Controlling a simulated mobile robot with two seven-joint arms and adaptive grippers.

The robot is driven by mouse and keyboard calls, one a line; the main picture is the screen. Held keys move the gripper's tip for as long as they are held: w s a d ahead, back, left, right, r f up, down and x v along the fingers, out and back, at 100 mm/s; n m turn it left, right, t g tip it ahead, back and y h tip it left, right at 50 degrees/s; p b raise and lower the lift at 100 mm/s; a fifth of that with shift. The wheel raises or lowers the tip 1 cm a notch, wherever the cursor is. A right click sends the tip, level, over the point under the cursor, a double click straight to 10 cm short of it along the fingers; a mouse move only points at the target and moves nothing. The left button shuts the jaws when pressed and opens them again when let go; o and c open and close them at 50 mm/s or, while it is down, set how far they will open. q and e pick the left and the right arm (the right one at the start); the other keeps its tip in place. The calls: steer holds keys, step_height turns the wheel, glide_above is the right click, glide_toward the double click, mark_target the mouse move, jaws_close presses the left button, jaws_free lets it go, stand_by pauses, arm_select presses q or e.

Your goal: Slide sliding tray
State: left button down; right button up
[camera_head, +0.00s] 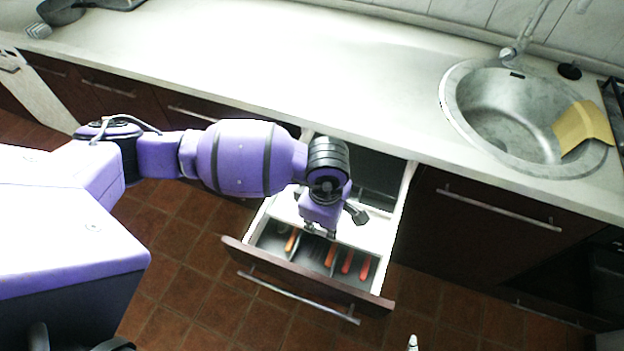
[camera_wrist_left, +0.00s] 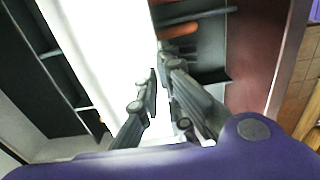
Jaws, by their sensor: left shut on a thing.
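The sliding tray (camera_head: 374,234) is a white panel lying across the open drawer, over its middle part. In the left wrist view the white sliding tray (camera_wrist_left: 105,45) runs up the picture between a dark area at left and the cutlery section at right. My left gripper (camera_head: 320,231) points down into the drawer at the tray's front edge. In the left wrist view its fingers (camera_wrist_left: 163,88) are close together, shut on the tray's edge; the exact contact is partly hidden.
The dark wooden drawer front (camera_head: 300,280) has a metal handle (camera_head: 298,298). Cutlery with orange and red handles (camera_head: 347,262) lies in the drawer's front compartments. The white worktop (camera_head: 270,65) overhangs behind my arm, with a round sink (camera_head: 500,100) at right.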

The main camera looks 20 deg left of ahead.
arm_select(q)
steer(key=s, duration=0.3)
steer(key=shift+s+r+p, duration=0.1)
steer(key=shift+r+p, duration=0.1)
steer(key=shift+p, duration=0.15)
steer(key=shift+s+f, duration=0.1)
steer(key=shift+s, duration=0.2)
arm_select(e)
steer(key=shift+s+a+r, duration=0.25)
steer(key=shift+s, duration=0.35)
arm_select(q)
steer(key=c, duration=1.9)
jaws_free()
steer(key=shift+s, duration=0.1)
arm_select(e)
steer(key=shift+w+a+r, duration=0.1)
steer(key=shift+w, duration=0.05)
arm_select(q)
step_height(320, 180, up, 12)
